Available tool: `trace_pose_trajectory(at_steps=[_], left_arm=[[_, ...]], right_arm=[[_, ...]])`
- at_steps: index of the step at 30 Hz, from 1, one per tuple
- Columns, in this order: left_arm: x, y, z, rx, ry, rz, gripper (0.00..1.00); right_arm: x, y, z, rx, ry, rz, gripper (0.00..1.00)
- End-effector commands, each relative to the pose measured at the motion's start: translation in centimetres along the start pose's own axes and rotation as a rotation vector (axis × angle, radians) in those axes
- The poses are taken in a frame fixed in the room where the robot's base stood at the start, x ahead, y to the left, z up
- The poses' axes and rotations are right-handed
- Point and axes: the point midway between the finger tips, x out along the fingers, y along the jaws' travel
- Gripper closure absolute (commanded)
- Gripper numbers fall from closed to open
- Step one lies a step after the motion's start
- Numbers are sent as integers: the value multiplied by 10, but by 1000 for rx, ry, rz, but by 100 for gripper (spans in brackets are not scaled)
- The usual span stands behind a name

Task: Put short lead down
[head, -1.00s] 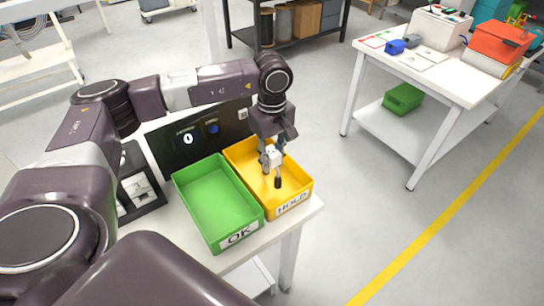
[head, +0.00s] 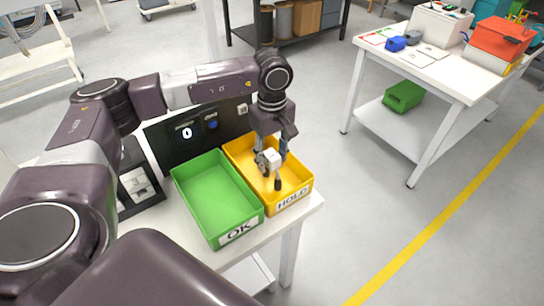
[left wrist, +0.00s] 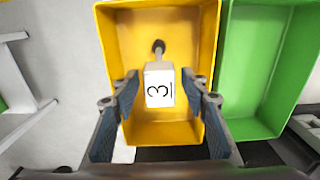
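The short lead (left wrist: 159,86) has a white block marked 3 and a dark plug end; in the head view (head: 271,158) it is inside the yellow HOLD bin (head: 300,184). The plug end points toward the bin's label side. My left gripper (head: 270,163) reaches down into this bin. In the left wrist view its two blue-padded fingers (left wrist: 160,92) stand either side of the white block, with a narrow gap on each side. I cannot tell whether the lead touches the bin floor. My right gripper is not in view.
The green OK bin (head: 238,236) stands beside the yellow bin on the white table (head: 312,200) and looks empty. A dark panel with a display (head: 180,150) is behind the bins. Another white table (head: 460,85) with boxes stands at the right, across open floor.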

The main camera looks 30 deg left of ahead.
Motion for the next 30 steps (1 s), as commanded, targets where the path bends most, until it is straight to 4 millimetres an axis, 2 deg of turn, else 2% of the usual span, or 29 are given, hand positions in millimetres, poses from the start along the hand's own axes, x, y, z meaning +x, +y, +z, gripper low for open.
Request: trace_pose_trajectory(at_steps=[5,11,12,18,24,30], left_arm=[[-1,0,0,0,0,0,59],[-17,0,0,0,0,0,59],[-19,1,0,0,1,3,59],[-64,2,0,0,1,6,59],[-106,1,0,2,1,5,59],[-128,1,0,1,0,1,59]], right_arm=[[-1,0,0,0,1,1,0],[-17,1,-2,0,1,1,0],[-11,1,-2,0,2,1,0],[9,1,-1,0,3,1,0],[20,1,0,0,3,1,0],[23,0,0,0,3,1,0]])
